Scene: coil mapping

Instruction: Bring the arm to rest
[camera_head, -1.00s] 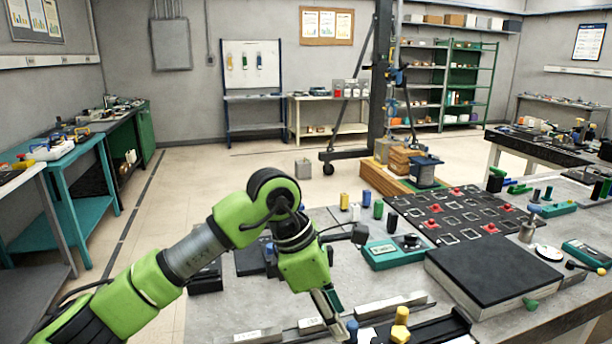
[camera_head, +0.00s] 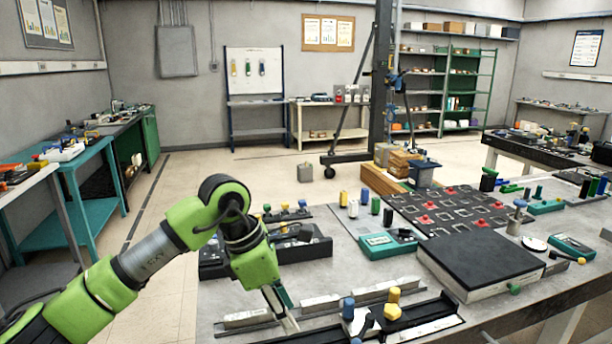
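My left arm (camera_head: 160,252) is green with grey and black joints. It comes in from the lower left and bends down at a black wrist. My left gripper (camera_head: 284,312) points down over the front left of the grey workbench (camera_head: 345,272). Its fingers are thin and look close together. I cannot tell whether they are open or shut. No object is visible in them. The fingertips are close to the light metal bars on the bench; I cannot tell whether they touch. My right gripper is not in view.
A black tray (camera_head: 312,250) with coloured knobs is just behind my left gripper. Metal bars (camera_head: 318,304) and blue and yellow knobs (camera_head: 393,312) are to its right. A teal meter (camera_head: 388,243) and a large black-topped block (camera_head: 480,265) stand further right. Open floor lies left of the bench.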

